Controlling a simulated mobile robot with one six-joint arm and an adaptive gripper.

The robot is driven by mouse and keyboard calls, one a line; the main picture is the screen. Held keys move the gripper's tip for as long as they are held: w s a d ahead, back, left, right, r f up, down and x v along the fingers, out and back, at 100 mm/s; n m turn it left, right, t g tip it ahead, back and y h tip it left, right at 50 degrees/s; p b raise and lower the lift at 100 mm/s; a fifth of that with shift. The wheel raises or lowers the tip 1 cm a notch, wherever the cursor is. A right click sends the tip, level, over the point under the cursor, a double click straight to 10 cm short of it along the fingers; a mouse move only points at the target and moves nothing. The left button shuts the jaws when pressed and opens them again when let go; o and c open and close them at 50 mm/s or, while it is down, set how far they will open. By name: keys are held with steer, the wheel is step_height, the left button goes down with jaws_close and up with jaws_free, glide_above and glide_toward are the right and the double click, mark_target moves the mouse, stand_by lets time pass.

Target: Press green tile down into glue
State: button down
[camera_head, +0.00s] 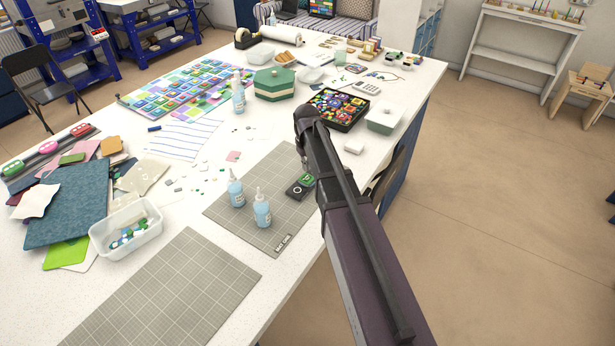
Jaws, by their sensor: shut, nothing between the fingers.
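A small green tile (307,180) with a pale mark lies on a dark square piece (294,191) with a white ring on it. Both are on the grey gridded cutting mat (232,212), right beside my arm. My arm reaches in from the lower right and covers the area just right of the tile. My gripper is hidden behind the arm, so its contact with the tile cannot be seen. Two blue glue bottles, one (236,192) behind the other (262,209), stand upright on the mat left of the tile. Whether glue lies under the tile cannot be told.
A second gridded mat (170,290) lies at the front. A clear tub (126,226) of glass pieces stands to the left. Behind are a black tray (347,124) of colourful pieces, a green lidded box (274,84) and another bottle (238,98). The table edge runs under my arm.

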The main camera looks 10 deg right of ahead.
steer(key=shift+r+p, duration=1.25)
steer(key=shift+r, duration=0.2)
steer(key=s+m, duration=0.3)
steer(key=s, duration=1.8)
steer(key=shift+s+d, duration=0.15)
